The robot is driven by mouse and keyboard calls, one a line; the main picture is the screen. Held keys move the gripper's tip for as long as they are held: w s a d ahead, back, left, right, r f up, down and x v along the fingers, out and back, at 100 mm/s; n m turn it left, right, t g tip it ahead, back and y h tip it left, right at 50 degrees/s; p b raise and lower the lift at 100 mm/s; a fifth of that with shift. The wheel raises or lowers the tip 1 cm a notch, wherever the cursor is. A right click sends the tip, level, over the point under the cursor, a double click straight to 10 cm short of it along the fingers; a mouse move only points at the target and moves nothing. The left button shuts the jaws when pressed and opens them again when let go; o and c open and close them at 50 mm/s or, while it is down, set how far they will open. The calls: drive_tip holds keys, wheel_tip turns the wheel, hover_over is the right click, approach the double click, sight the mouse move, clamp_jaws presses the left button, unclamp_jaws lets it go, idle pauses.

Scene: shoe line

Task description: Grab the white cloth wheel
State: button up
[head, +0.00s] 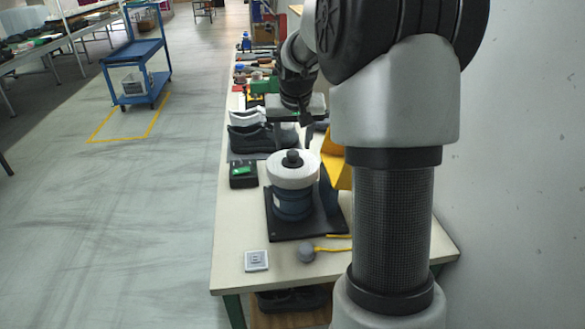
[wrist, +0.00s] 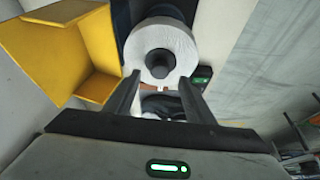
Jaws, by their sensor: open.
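The white cloth wheel (head: 281,174) lies flat on top of a blue cylindrical machine (head: 291,205), with a dark knob (head: 292,158) at its centre. In the wrist view the wheel (wrist: 184,48) appears round, past my fingertips, with the dark knob in its middle. My gripper (wrist: 160,80) is open and empty, its two fingers apart. In the head view my gripper (head: 303,119) is above and just behind the wheel, partly hidden by my arm. I cannot tell the exact gap to the wheel.
A yellow guard (head: 334,165) stands right beside the wheel and shows large in the wrist view (wrist: 70,50). Dark shoes (head: 252,138) and a black box with a green top (head: 243,174) stand nearby. A grey ball-shaped button (head: 306,252) and small white panel (head: 256,261) sit in front.

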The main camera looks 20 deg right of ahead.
sight(293, 152)
drive_tip(key=x, duration=0.4)
drive_tip(key=shift+d, duration=0.1)
clamp_jaws()
